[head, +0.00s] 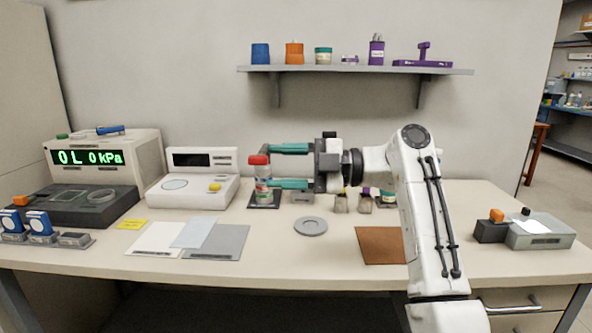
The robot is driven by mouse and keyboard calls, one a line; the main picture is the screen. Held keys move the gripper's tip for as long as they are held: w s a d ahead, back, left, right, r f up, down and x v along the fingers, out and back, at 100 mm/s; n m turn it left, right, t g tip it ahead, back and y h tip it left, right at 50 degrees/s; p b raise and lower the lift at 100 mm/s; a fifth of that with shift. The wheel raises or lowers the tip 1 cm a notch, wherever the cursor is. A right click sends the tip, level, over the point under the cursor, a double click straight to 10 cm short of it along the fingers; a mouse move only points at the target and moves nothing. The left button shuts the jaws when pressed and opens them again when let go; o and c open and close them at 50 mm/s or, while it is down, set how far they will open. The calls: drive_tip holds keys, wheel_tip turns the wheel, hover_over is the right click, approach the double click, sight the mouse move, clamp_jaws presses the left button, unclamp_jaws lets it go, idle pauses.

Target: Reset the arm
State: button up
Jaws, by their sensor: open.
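My gripper (289,166) is at the middle of the bench, pointing left, with its two teal fingers spread one above the other in the picture. A clear bottle with a red cap (259,160) stands upright on a dark square base (277,203) at the fingertips. The upper fingertip is by the cap and the lower one by the bottle's body. I cannot tell whether either finger touches it. My white arm reaches in from the front right and hides part of the bench behind it.
Small bottles (341,203) stand behind my gripper. A grey disc (310,226) and a brown mat (380,246) lie in front. Instruments with a 0 kPa display (88,157) and a white balance (192,190) fill the left. A shelf (355,70) hangs above. A grey box (541,233) sits at right.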

drive_tip(key=s+d+f+m+t+h+b, duration=0.1)
drive_tip(key=s+d+f+m+h, duration=0.2)
drive_tip(key=f, duration=0.8)
drive_tip(key=s+d+f+m+t+h+b, duration=0.1)
drive_tip(key=s+d+f+m+b, duration=0.3)
drive_tip(key=f, duration=0.7)
drive_tip(key=d+f+m+t+h+p, duration=0.15)
drive_tip(key=f+m, duration=0.25)
drive_tip(key=f, duration=0.8)
drive_tip(key=s+d+f+m+h+b, duration=0.25)
drive_tip(key=s+d+f+m, duration=0.25)
drive_tip(key=s+f, duration=0.45)
drive_tip(key=s+d+f+m+h+b, duration=0.1)
drive_tip(key=s+d+f+m+h, duration=0.35)
drive_tip(key=s+f, duration=0.45)
drive_tip(key=s+d+f+m+g+h+b, duration=0.1)
drive_tip(key=s+d+f+m+h, duration=0.2)
drive_tip(key=s, duration=0.4)
drive_tip(key=s+d+f+m+g+h+b, duration=0.1)
drive_tip(key=s+d+m, duration=0.2)
drive_tip(key=s+d, duration=0.3)
drive_tip(key=s+d+f+m+g+h+b, duration=0.1)
drive_tip(key=s+d+f+m+h, duration=0.15)
drive_tip(key=s, duration=0.55)
wheel_tip(320, 180, up, 26)
drive_tip(key=p, duration=2.5)
drive_tip(key=shift+s+r+m+y+p, duration=0.15)
drive_tip(key=shift+r+m+y+p, duration=0.05)
drive_tip(key=shift+m+y+p, duration=0.2)
